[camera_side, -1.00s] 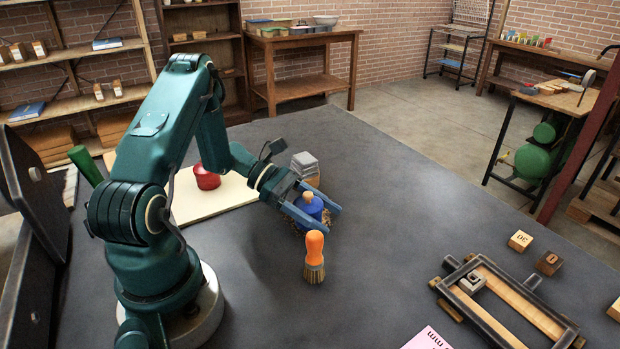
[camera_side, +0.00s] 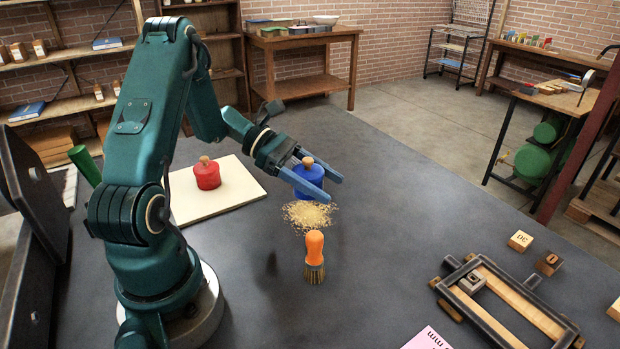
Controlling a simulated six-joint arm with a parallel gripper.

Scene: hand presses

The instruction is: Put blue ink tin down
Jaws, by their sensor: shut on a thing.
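The blue ink tin (camera_side: 308,188) has a wooden knob on its lid. My gripper (camera_side: 325,185) is shut on it, with the blue fingers either side of the tin. The tin looks upright and appears held above the table, over a patch of tan crumbs or shavings (camera_side: 310,215). Part of the tin is hidden behind the near finger. A red tin (camera_side: 207,178) with a similar knob stands on a cream board (camera_side: 243,182) to the left.
An orange-handled brush (camera_side: 314,250) stands upright just in front of the crumbs. A metal-railed frame (camera_side: 510,305), small wooden number blocks (camera_side: 520,241) and a pink paper (camera_side: 428,339) lie at the right. The dark table (camera_side: 400,200) right of my gripper is clear.

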